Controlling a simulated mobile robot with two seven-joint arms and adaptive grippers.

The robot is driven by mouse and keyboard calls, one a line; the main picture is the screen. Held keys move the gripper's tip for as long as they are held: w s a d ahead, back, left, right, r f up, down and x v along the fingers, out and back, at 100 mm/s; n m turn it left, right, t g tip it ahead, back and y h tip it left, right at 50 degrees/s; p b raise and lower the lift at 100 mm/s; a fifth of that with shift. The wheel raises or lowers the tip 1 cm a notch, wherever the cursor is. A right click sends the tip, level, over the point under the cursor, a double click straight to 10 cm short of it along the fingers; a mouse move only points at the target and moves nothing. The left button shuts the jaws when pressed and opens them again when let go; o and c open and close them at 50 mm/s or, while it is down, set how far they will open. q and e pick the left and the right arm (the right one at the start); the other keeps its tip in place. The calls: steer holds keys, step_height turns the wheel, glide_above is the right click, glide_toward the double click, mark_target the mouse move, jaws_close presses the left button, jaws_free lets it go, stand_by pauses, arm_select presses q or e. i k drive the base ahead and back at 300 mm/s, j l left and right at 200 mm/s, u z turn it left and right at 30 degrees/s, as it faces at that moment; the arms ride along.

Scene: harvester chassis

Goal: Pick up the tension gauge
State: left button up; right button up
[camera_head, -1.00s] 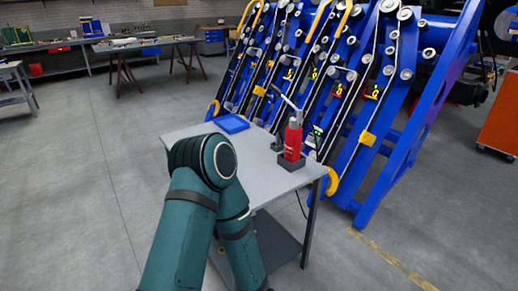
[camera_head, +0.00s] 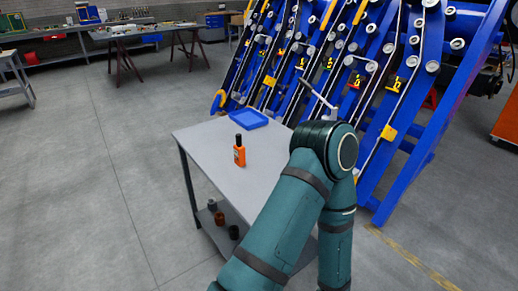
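A small upright orange device with a black top (camera_head: 239,152), which looks like the tension gauge, stands on the grey table (camera_head: 205,148), left of its middle. Nothing touches it. One of my arms reaches up from the bottom and bends over the right part of the table, to the right of the device.
A blue tray (camera_head: 249,119) lies at the table's back edge. Several small dark and brown items (camera_head: 219,218) sit on the lower shelf. The blue harvester chassis (camera_head: 400,120) stands close behind the table. Floor at left is clear.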

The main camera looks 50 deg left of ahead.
mark_target(238, 150)
steer(key=k+j+z, duration=0.1)
steer(key=j+z, duration=0.2)
steer(key=j, duration=0.15)
steer(key=k+j+z, duration=0.15)
steer(key=j+z, duration=0.15)
steer(key=j, duration=0.15)
steer(key=k+j+z, duration=0.1)
steer(key=j, duration=0.2)
steer(key=k+j+z, duration=0.15)
steer(key=j, duration=0.2)
steer(key=k+j+z, duration=0.1)
steer(key=k+j, duration=0.15)
steer(key=j, duration=0.2)
steer(key=k+j, duration=0.2)
steer(key=j, duration=0.15)
steer(key=k+j+z, duration=0.1)
steer(key=j, duration=0.25)
steer(key=k, duration=0.05)
